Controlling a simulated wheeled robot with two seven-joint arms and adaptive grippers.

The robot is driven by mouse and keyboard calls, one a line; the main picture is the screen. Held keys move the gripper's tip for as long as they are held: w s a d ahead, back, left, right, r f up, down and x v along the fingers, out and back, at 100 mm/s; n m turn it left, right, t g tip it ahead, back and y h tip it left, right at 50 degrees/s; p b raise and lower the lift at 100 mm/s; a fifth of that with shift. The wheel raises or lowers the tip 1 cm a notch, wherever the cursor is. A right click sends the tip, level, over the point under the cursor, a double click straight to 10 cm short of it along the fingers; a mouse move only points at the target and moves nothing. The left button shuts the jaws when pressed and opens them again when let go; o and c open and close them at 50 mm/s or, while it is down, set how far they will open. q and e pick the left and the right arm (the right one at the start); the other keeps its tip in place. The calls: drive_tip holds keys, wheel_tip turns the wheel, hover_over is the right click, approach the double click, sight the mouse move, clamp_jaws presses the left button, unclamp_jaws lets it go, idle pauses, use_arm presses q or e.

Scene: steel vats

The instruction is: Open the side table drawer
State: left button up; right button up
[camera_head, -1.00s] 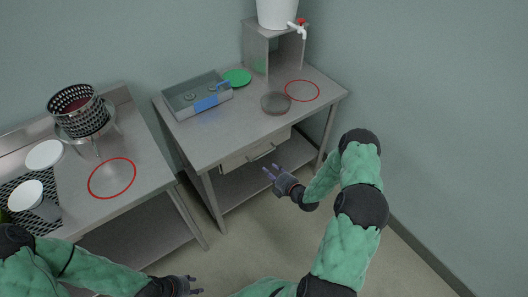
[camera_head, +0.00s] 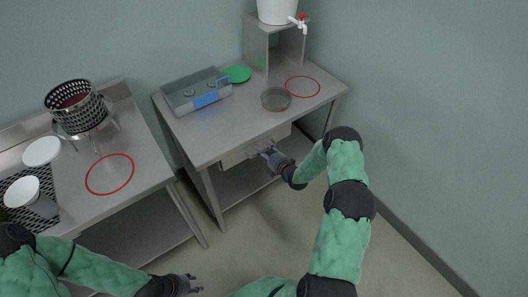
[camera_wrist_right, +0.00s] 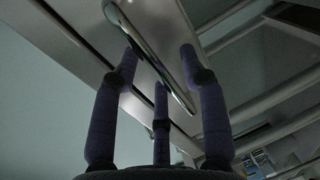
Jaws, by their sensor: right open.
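The side table (camera_head: 215,140) is grey steel, with a drawer (camera_head: 233,158) under its top that looks closed. In the head view my right gripper (camera_head: 270,153) is at the drawer front and hides much of the handle. In the right wrist view the handle (camera_wrist_right: 150,50) is a metal bar running between the spread fingers of my right gripper (camera_wrist_right: 160,75). The gripper is open; whether a finger touches the bar I cannot tell. My left gripper (camera_head: 197,283) is low in the head view, away from the table; its jaw state is unclear.
A second steel table (camera_head: 140,170) stands left. Floor in front is clear.

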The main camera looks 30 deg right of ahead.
drive_tip(key=shift+w, duration=0.3)
clamp_jaws()
drive_tip(key=f+v, duration=0.2)
drive_tip(key=v, duration=0.8)
drive_tip(key=s+f+v, duration=0.1)
drive_tip(key=f+v, duration=0.1)
drive_tip(key=v, duration=0.8)
drive_tip(key=shift+s, duration=0.2)
drive_tip(key=shift+d+f, duration=0.1)
unclamp_jaws()
